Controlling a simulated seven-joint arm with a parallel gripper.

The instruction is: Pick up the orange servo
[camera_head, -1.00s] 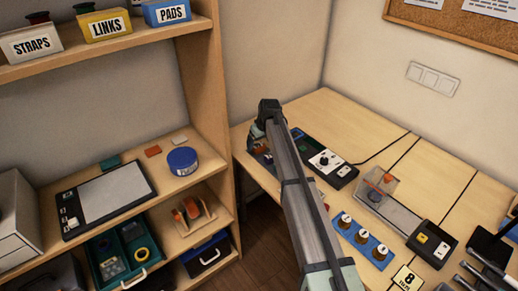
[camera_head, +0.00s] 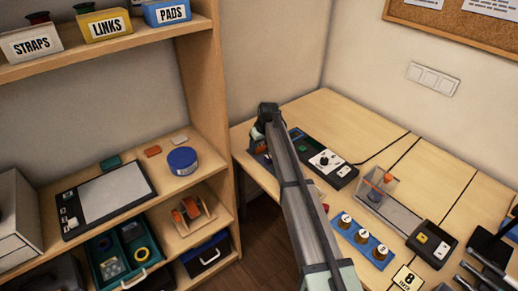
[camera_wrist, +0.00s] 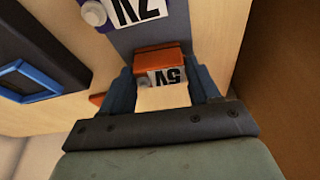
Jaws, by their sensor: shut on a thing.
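In the wrist view, my gripper (camera_wrist: 162,82) has its two blue fingers on either side of an orange block, which I take to be the orange servo (camera_wrist: 160,60). The fingers are shut on it. A white label reading "5V" (camera_wrist: 165,77) and a pale piece (camera_wrist: 163,98) show between the fingers; I cannot tell whether they belong to the servo.
Beside my arm on the desk (camera_head: 425,165) are a black control box (camera_head: 338,172), a clear box (camera_head: 382,182) and a blue strip of knobs (camera_head: 360,240). The shelf unit (camera_head: 212,80) stands close left of my gripper. A second orange piece (camera_wrist: 97,98) shows in the wrist view.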

